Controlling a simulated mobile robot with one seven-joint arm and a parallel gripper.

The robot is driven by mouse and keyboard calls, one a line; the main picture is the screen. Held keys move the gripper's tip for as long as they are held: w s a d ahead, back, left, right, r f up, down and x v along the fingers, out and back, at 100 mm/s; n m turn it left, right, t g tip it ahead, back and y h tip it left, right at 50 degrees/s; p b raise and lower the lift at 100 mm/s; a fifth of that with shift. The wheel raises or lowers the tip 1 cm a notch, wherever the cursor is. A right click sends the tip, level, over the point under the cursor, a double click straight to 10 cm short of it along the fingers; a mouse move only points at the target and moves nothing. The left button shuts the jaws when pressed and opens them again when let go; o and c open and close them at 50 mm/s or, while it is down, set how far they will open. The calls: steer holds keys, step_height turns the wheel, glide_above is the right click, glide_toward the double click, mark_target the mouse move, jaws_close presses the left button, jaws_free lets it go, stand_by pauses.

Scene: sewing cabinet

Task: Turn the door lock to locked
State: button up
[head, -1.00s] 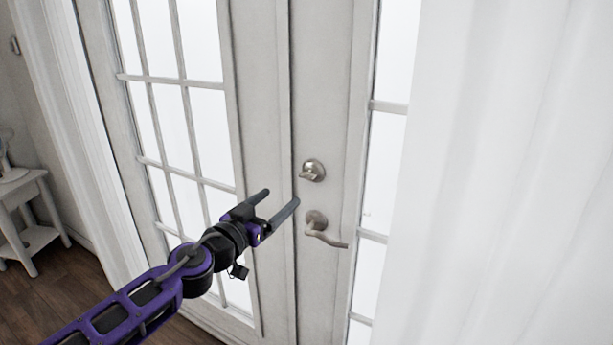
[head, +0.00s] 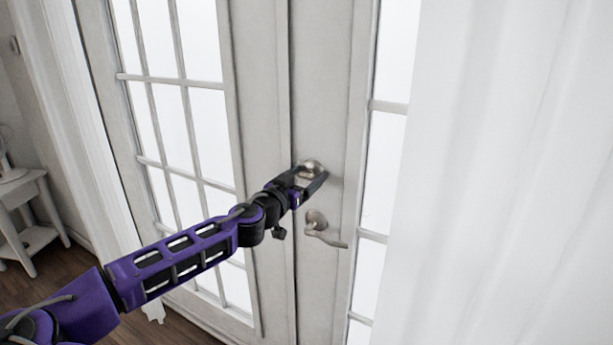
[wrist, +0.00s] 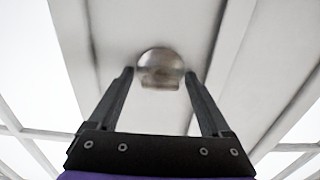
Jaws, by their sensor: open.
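The door lock (head: 313,166) is a round metal thumb-turn on the right-hand white door, above the lever handle. In the head view my gripper (head: 311,172) is at the lock and partly covers it. In the wrist view the lock (wrist: 160,68) lies between the tips of my gripper (wrist: 158,78), with a finger on each side. The gripper is open. The thumb-turn is blurred there, and I cannot tell whether either finger touches it.
The lever handle (head: 322,228) is just below my gripper. A white curtain (head: 500,180) hangs at the right. A small white side table (head: 30,205) stands at the far left. The glass-paned left door (head: 190,110) is beside the lock door.

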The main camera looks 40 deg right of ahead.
jaws_close()
stand_by(0.4)
steer(key=shift+n, duration=0.3)
steer(key=n, duration=0.3)
steer(key=shift+n, duration=0.3)
steer(key=n, duration=0.4)
steer(key=shift+w+n, duration=0.1)
steer(key=shift+n, duration=0.2)
steer(key=n+p, duration=0.1)
steer(key=n, duration=0.3)
steer(key=shift+n+p, duration=0.3)
steer(key=shift+f+n+p, duration=0.1)
steer(key=shift+n+p, duration=0.55)
steer(key=shift+n, duration=1.65)
